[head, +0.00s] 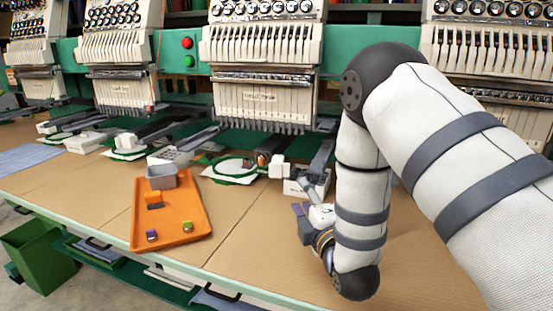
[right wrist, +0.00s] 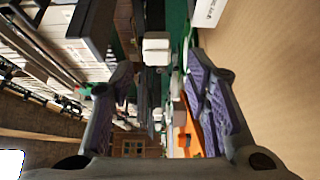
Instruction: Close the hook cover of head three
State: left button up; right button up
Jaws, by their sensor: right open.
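A row of embroidery heads stands along the back. The third from the left (head: 258,98) has a round green-rimmed hoop (head: 232,168) below it. A small white block (head: 277,167), which looks like its hook cover, is at the hoop's right side. I cannot tell how far open it is. My right gripper (head: 300,212) is low over the table, in front of and to the right of this block, with my arm hiding part of it. In the right wrist view the gripper (right wrist: 160,78) is open and empty, and a white block (right wrist: 156,48) shows beyond its purple-padded fingers.
An orange tray (head: 171,232) on the table holds a grey bin (head: 161,177), an orange block (head: 153,200) and two small spools. White boxes and similar hoops line the table to the left. A green bin (head: 38,254) stands on the floor. The table's front middle is clear.

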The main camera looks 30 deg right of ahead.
aim_at(288, 171)
jog(key=x, duration=1)
jog(key=shift+w+r, duration=0.15)
jog(key=shift+w, duration=0.1)
jog(key=shift+w+d+r, duration=0.1)
jog(key=shift+w+d, duration=0.05)
jog(key=shift+w, duration=0.35)
